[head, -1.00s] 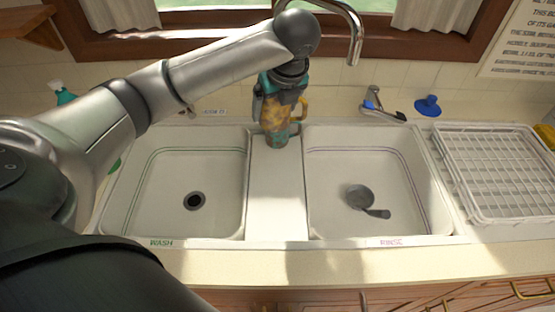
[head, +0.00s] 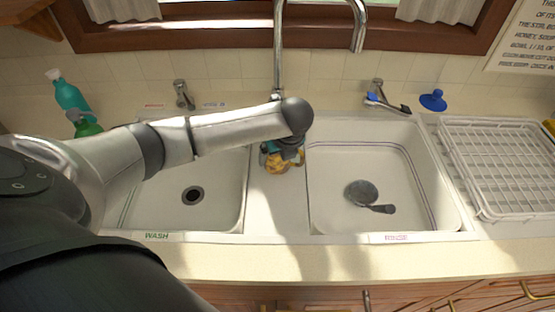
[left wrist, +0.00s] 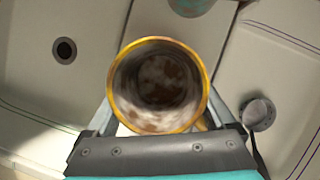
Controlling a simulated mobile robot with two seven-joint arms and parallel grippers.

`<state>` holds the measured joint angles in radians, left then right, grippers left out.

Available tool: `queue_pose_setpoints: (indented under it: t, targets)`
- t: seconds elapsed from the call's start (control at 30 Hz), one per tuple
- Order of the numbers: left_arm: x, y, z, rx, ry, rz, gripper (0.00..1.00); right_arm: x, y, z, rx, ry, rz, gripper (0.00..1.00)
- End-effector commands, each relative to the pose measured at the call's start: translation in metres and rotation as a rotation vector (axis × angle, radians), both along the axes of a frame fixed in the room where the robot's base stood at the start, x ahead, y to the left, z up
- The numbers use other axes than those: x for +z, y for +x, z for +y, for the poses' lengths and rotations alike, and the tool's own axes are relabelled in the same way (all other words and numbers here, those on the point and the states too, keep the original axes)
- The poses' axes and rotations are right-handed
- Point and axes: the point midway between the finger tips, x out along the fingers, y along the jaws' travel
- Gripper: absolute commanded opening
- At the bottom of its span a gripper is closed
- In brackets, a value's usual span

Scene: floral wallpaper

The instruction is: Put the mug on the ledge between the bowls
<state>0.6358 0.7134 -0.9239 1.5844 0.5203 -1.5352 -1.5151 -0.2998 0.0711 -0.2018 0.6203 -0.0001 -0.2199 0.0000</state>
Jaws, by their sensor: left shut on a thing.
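The wash bowl (head: 155,215) is on the left and the rinse bowl (head: 420,215) on the right. I cannot tell whether the mug's base touches the ledge. My right gripper is not in view.
A grey ladle (head: 362,194) lies in the rinse bowl. A white dish rack (head: 500,165) stands to the right. A faucet (head: 279,60) rises behind the ledge. Teal and green bottles stand at the back left.

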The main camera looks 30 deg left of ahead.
Motion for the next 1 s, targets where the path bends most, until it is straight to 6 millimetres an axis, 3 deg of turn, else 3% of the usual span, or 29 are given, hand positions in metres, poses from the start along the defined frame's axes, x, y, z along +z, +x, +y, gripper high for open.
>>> queue_pose_setpoints:
  t: [0.1, 0.47, 0.5, 0.6, 0.87, 1.0]
  targets:
    - [-0.015, 0.000, 0.000, -0.001, 0.001, 0.000, 0.14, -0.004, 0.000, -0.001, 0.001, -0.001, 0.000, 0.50]
    - [-0.017, 0.000, 0.000, 0.000, 0.000, -0.001, 0.14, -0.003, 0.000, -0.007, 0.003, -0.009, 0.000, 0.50]
    - [-0.018, 0.000, 0.000, 0.000, 0.000, -0.001, 0.92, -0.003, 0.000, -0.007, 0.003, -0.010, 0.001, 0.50]
    - [-0.018, 0.000, 0.000, 0.000, 0.000, 0.000, 1.00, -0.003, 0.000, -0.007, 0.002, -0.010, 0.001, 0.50]
    - [-0.015, 0.000, 0.000, 0.000, 0.000, -0.001, 1.00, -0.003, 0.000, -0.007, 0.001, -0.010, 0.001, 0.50]
    - [-0.001, -0.002, -0.004, -0.002, -0.002, -0.003, 1.00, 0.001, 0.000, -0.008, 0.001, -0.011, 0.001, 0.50]
